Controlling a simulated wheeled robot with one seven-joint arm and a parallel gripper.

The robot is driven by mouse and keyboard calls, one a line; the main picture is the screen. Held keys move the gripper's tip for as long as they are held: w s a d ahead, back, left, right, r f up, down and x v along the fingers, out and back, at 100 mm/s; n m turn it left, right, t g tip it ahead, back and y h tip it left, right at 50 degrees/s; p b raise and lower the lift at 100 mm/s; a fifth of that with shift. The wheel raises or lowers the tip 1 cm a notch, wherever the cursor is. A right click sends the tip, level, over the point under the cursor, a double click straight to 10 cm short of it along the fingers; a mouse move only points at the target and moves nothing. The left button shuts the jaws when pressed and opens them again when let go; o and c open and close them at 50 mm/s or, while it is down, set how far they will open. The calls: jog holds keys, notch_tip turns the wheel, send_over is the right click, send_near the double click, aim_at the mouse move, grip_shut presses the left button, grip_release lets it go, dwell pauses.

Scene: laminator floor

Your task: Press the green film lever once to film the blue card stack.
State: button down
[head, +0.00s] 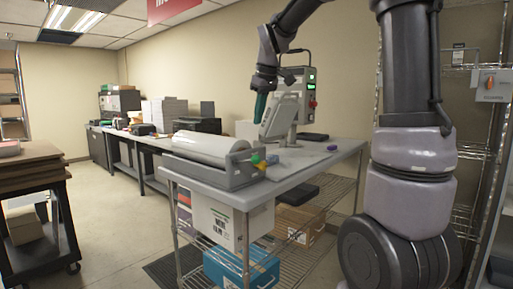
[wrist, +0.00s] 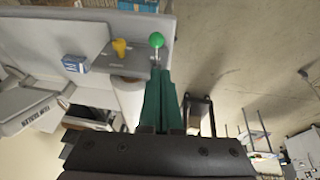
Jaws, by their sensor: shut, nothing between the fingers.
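The green film lever (wrist: 157,40) has a round knob on a thin stem. In the wrist view it stands just beyond my fingertips, with a visible gap to the knob. In the head view its green knob (head: 256,159) is at the near end of the laminator. The small blue card stack (wrist: 75,64), blue and white, lies on the grey surface left of the levers; it also shows in the head view (head: 271,159). My gripper (head: 259,119) has green fingers, pressed together and empty, pointing down above the table, behind the laminator.
A yellow lever (wrist: 121,48) stands between the green lever and the card stack. The laminator's pale roll (head: 205,147) lies along the table (head: 320,160). A grey tilted panel (head: 278,120) stands close to my fingers. A dark flat item (head: 313,137) lies behind it.

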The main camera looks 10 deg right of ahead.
send_over(257, 157)
jog(key=f, duration=0.9)
jog(key=shift+s+a+f, duration=0.2)
jog(key=shift+w+d+f, duration=0.15)
jog(key=shift+w+f, duration=0.05)
jog(key=shift+f, duration=0.45)
jog(key=f, duration=0.1)
jog(key=s+f, duration=0.1)
jog(key=d+f, duration=0.1)
jog(key=f, duration=0.1)
jog(key=shift+s, duration=0.3)
jog(key=shift+r, duration=0.85)
